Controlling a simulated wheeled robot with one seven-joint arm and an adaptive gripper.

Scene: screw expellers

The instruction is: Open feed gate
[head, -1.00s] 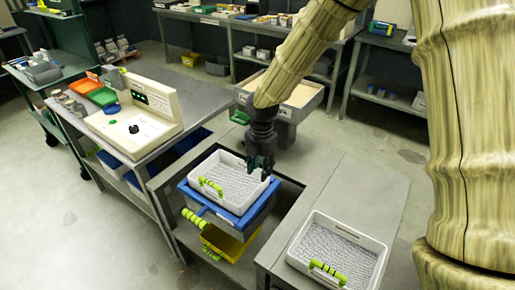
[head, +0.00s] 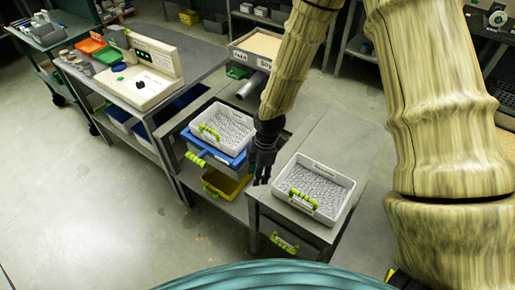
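A blue hopper frame (head: 233,162) holds a white tray of grey pellets (head: 226,128) with a green grip. A green ribbed handle (head: 196,160) sticks out from the blue frame's lower left; I cannot tell if it is the feed gate's. A yellow bin (head: 222,187) stands beneath the frame. My gripper (head: 262,178) points down between this station and the right-hand white tray. Its fingertips look apart, with nothing visible between them. It is clear of the handle, which lies to its left.
A second white tray of pellets (head: 314,190) stands on the grey table at right, with another green handle (head: 285,243) below. A control panel (head: 150,72) sits on the left bench. A bin of pale material (head: 262,45) is behind. Floor at front left is clear.

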